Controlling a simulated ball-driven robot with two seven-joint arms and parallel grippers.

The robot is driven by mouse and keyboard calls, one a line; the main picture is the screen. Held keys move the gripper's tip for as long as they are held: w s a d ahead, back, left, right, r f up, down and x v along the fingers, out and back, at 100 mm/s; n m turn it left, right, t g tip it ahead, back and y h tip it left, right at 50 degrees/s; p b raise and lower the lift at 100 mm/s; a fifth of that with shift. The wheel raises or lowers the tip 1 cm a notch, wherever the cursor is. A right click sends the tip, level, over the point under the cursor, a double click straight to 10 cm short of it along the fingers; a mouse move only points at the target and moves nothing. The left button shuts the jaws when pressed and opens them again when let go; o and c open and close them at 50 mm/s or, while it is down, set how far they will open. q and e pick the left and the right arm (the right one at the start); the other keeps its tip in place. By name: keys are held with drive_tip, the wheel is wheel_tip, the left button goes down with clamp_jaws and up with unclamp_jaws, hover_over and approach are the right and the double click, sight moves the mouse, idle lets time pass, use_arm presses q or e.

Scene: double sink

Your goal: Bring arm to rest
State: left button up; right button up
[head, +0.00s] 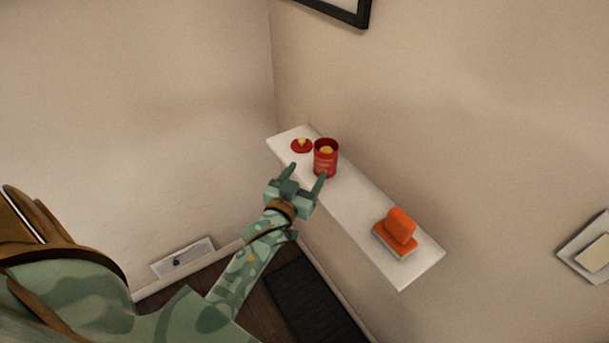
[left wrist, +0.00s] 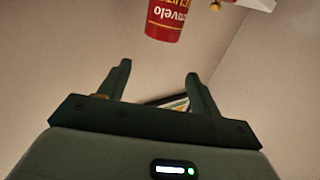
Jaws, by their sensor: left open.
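My left gripper (head: 307,178) is open, with its two fingers apart and nothing between them. It is at the near edge of a white wall shelf (head: 350,207), just in front of a red can (head: 325,160). The can stands upright with something yellow inside. In the left wrist view the can (left wrist: 166,18) shows upside down, beyond and apart from the open fingers (left wrist: 158,85). My right gripper is in neither view.
A red lid with a yellow knob (head: 301,146) lies on the shelf left of the can. A dark mat (head: 312,303) lies on the floor below. A picture frame (head: 345,10) hangs above.

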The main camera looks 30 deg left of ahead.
use_arm(q)
drive_tip(key=shift+s+r, duration=0.1)
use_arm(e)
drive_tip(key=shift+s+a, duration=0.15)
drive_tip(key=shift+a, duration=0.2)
use_arm(q)
drive_tip(key=s+d+f+m+g+h+b, duration=0.1)
drive_tip(key=s+d+f+g+b, duration=0.15)
drive_tip(key=s+f, duration=0.65)
drive_tip(key=s+d+f+m+g+h+b, duration=0.15)
drive_tip(key=s+f+g, duration=0.25)
drive_tip(key=f, duration=1.2)
drive_tip(key=s+d+f+m+g+b, duration=0.1)
drive_tip(key=s+d+f+g, duration=0.15)
drive_tip(key=s+f, duration=0.65)
drive_tip(key=s+f+m+g+b, duration=0.1)
drive_tip(key=s+f+g, duration=0.3)
drive_tip(key=s+f, duration=0.4)
drive_tip(key=s+a+f+m+g+b, duration=0.1)
drive_tip(key=s+f+g, duration=0.3)
drive_tip(key=s, duration=1.3)
wheel_tip(320, 180, down, 5)
drive_tip(key=shift+a+r, duration=0.15)
drive_tip(key=shift+r, duration=0.05)
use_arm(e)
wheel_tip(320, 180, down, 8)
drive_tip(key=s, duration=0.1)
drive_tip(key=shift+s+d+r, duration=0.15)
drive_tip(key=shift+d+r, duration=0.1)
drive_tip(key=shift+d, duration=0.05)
